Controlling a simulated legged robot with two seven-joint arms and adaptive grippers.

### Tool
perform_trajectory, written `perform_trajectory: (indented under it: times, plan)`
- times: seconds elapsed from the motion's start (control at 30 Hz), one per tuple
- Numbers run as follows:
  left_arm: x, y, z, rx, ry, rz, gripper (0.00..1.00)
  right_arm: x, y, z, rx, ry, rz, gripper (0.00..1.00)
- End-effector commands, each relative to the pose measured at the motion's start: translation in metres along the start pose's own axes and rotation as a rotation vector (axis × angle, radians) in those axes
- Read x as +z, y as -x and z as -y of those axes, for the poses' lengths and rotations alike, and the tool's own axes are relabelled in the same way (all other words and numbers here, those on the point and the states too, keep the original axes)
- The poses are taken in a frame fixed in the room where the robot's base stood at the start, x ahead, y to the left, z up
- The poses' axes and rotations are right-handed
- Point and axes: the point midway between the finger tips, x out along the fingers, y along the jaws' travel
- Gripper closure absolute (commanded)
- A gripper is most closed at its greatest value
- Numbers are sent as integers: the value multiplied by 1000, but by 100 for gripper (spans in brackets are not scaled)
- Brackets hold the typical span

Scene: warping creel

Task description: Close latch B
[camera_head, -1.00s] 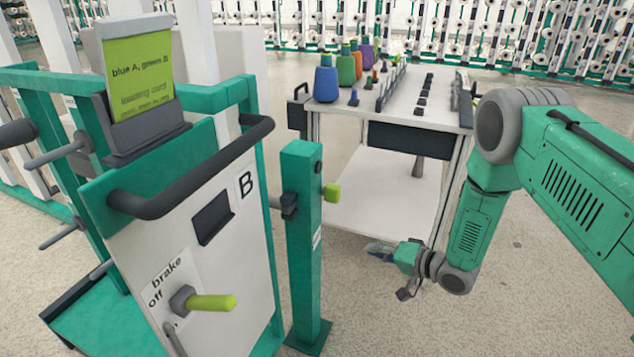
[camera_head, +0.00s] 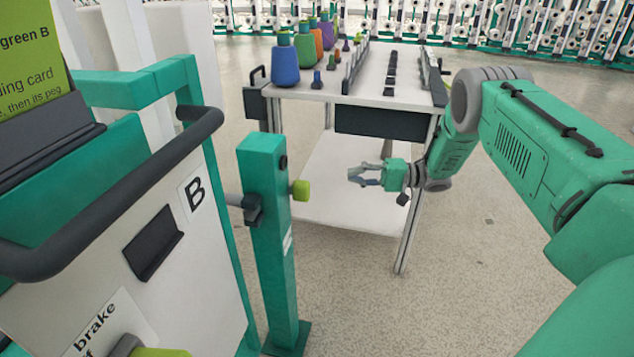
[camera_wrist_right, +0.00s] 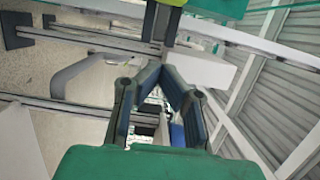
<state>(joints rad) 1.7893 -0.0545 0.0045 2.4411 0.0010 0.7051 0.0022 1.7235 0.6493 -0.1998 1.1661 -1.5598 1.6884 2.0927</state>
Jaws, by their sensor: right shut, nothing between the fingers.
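The white panel marked B (camera_head: 198,250) stands at the left with a dark rail along its top. Beside it is a teal post (camera_head: 268,240). A dark latch piece (camera_head: 250,207) sits between panel and post, with a rod reaching from the panel. A yellow-green knob (camera_head: 300,190) sticks out of the post's right side. My right gripper (camera_head: 352,175) is to the right of the knob, apart from it, fingers pointing left. In the right wrist view its fingers (camera_wrist_right: 174,75) converge and hold nothing. My left gripper is not in view.
A white cart (camera_head: 345,200) with coloured cones (camera_head: 285,62) on top stands behind my right gripper. A yellow-green brake handle (camera_head: 160,352) is at the bottom left. A yellow-green card (camera_head: 30,55) is at the upper left. Floor right of the post is clear.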

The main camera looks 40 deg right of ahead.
Motion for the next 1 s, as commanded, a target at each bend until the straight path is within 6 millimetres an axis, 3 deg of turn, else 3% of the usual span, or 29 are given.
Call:
perform_trajectory:
  times: [0.17, 0.57, 0.8, 1.0]
  plan:
    - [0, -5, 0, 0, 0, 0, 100, 0, -19, -1, -2, 0, 1, 100]
    - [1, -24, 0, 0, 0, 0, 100, 2, -104, -1, 0, 1, 1, 100]
    - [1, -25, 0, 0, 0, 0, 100, 31, -106, 0, -2, -1, -1, 100]
    - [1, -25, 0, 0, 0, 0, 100, 38, -108, 0, -1, 1, -1, 100]
